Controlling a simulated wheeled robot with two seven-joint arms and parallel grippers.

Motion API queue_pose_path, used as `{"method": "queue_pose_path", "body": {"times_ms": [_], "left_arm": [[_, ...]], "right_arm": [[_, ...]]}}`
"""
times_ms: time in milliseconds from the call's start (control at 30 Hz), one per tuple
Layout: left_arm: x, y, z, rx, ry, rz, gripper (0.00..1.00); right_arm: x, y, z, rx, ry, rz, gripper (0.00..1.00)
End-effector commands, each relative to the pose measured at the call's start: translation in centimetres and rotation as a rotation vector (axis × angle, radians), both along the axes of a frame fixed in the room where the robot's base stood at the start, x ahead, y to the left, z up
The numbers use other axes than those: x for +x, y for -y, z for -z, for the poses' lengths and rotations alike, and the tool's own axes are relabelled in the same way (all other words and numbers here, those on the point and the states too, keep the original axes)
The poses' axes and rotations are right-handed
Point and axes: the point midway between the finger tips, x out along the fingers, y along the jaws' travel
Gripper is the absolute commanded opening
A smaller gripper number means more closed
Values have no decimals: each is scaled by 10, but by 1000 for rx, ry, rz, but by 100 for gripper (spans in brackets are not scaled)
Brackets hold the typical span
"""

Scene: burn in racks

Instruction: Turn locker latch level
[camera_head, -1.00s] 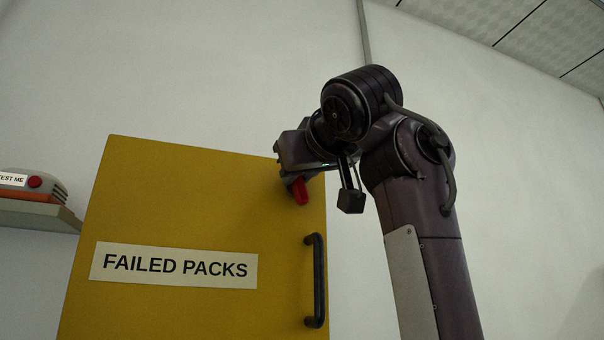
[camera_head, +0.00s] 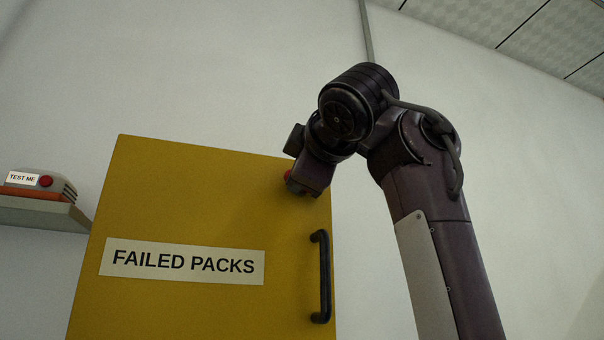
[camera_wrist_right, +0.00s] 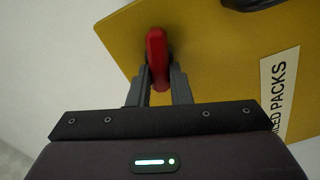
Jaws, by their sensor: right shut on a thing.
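The yellow locker door (camera_head: 190,190) carries a red latch (camera_head: 288,175) near its upper right corner. In the head view only a small red bit shows beside my right gripper (camera_head: 300,182), which covers the rest. In the right wrist view the red latch (camera_wrist_right: 156,50) stands between the two fingers of my right gripper (camera_wrist_right: 160,82), which are shut on it. My left gripper is not in view.
A black pull handle (camera_head: 320,277) is on the door below the latch. A "FAILED PACKS" label (camera_head: 182,262) is left of it. At left, a shelf (camera_head: 40,214) holds a grey and orange device (camera_head: 55,187) with a red button.

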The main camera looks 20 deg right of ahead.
Motion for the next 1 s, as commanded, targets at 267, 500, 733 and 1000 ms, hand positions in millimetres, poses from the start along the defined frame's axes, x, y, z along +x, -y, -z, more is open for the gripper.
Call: {"method": "queue_pose_path", "body": {"times_ms": [267,500,733,1000], "left_arm": [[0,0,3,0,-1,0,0],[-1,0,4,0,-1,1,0],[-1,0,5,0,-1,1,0],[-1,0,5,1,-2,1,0]], "right_arm": [[0,0,2,-201,6,1,0],[0,0,3,-303,11,1,0],[0,0,3,-341,12,0,0],[0,0,3,-345,13,1,0]]}}
